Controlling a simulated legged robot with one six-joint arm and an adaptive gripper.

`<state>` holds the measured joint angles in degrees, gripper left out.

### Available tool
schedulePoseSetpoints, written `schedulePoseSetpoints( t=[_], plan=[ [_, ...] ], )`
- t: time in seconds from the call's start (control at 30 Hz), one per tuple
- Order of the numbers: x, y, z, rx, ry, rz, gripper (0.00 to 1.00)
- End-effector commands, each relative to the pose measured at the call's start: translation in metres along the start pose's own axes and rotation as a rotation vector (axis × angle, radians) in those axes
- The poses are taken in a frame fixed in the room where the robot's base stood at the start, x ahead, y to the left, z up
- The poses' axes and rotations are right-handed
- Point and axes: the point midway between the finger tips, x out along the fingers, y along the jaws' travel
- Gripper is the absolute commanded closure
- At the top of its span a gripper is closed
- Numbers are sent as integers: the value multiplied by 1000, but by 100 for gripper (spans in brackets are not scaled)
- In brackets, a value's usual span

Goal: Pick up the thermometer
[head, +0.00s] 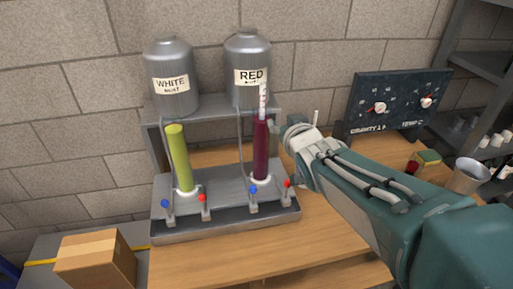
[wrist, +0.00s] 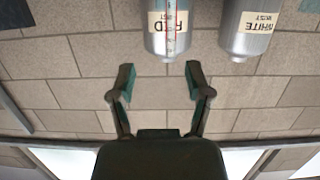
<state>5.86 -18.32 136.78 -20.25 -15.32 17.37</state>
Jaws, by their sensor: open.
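A slim pale tube with scale marks (head: 263,98) stands upright out of the dark red cylinder (head: 261,150), in front of the RED tank. It looks like the thermometer, but I cannot tell it surely from a hydrometer. In the wrist view, which is upside down, the marked tube (wrist: 171,22) shows in front of the RED label. My gripper (wrist: 160,82) is open and empty, its two fingers apart with only wall between them. In the head view my gripper (head: 287,135) is just right of the red cylinder, its fingers mostly hidden by my wrist.
A yellow-green cylinder (head: 179,158) stands left on the same metal stand (head: 225,226), with small red and blue taps in front. WHITE (head: 171,78) and RED (head: 248,66) tanks are behind. A dial board (head: 398,100) and metal cup (head: 467,176) are right. A cardboard box (head: 95,262) is lower left.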

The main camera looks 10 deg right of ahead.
Motion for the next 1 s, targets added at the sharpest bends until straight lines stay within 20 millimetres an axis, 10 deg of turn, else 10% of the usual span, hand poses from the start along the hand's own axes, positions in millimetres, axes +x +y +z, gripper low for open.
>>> schedulePoseSetpoints(
  t=[1.0],
  plan=[
    [107, -23, -50, 4, 244, -112, 35]
  ],
)
